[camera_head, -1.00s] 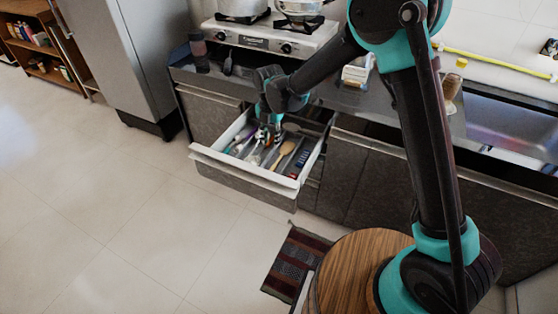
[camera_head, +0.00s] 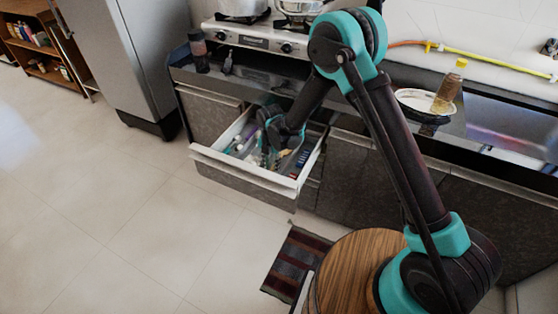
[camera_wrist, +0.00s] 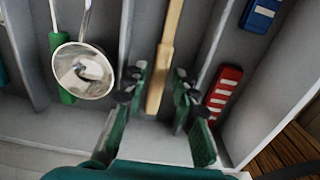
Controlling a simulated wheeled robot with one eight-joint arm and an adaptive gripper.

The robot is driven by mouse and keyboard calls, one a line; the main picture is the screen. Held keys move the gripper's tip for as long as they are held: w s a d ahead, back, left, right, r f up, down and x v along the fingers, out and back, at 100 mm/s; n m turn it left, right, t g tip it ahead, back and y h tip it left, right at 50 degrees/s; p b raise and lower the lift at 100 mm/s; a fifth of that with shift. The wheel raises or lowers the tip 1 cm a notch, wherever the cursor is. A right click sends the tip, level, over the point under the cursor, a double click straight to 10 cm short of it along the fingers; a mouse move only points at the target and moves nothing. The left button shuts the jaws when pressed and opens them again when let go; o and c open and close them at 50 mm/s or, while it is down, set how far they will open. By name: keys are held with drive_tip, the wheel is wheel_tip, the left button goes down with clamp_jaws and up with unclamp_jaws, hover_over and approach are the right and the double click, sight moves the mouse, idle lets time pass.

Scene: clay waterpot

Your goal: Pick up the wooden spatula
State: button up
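The wooden spatula (camera_wrist: 168,30) lies in a compartment of the open drawer. In the wrist view a long pale wooden strip of it runs from the top edge down between my fingers. My gripper (camera_wrist: 160,90) is open, with one finger on each side of the wood and visible gaps between. In the head view my gripper (camera_head: 272,143) is down inside the drawer (camera_head: 250,177), and my arm hides most of the spatula there.
A metal ladle (camera_wrist: 83,70) with a green-handled utensil lies left of my fingers. A red item (camera_wrist: 224,92) and a blue item (camera_wrist: 260,14) lie to the right. Drawer dividers and walls are close by. The counter (camera_head: 265,72) overhangs behind.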

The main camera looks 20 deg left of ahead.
drive_tip(key=shift+f, duration=0.6)
clamp_jaws()
drive_tip(key=shift+r, duration=0.1)
